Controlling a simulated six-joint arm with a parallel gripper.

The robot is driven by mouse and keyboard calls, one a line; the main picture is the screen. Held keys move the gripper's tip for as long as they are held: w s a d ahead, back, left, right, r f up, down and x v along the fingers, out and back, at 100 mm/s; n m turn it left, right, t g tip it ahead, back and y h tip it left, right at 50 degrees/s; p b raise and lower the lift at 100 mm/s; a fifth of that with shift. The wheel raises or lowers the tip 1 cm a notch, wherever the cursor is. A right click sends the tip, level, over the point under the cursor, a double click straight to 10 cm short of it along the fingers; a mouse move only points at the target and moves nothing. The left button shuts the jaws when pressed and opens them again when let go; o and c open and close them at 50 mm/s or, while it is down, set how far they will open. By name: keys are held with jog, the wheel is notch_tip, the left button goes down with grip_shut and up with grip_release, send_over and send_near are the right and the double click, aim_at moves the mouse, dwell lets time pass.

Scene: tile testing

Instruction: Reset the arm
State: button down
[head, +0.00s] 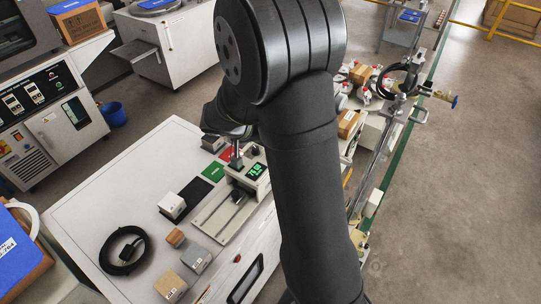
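My arm fills the middle of the head view, rising from the bottom edge to a large dark joint at the top. My gripper is hidden behind the arm, so its fingers do not show. A testing device (232,205) with a lit green display (255,171) stands on the white bench (110,195), just left of my arm. A grey tile block (196,259), a cardboard-coloured block (170,286) and a small brown block (175,237) sit near the bench's front.
A coiled black cable (124,250) lies at the bench's left. A white block with a dark side (172,206) stands near the device. A cluttered side bench with boxes (349,124) and a black hose (396,80) is right of my arm. Open floor (470,190) lies further right.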

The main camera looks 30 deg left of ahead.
jog(key=shift+f, duration=0.15)
dwell(0.5)
jog(key=shift+f, duration=0.7)
jog(key=shift+a+r, duration=0.1)
jog(key=shift+r, duration=0.2)
notch_tip(320, 180, up, 5)
jog(key=shift+f, duration=0.1)
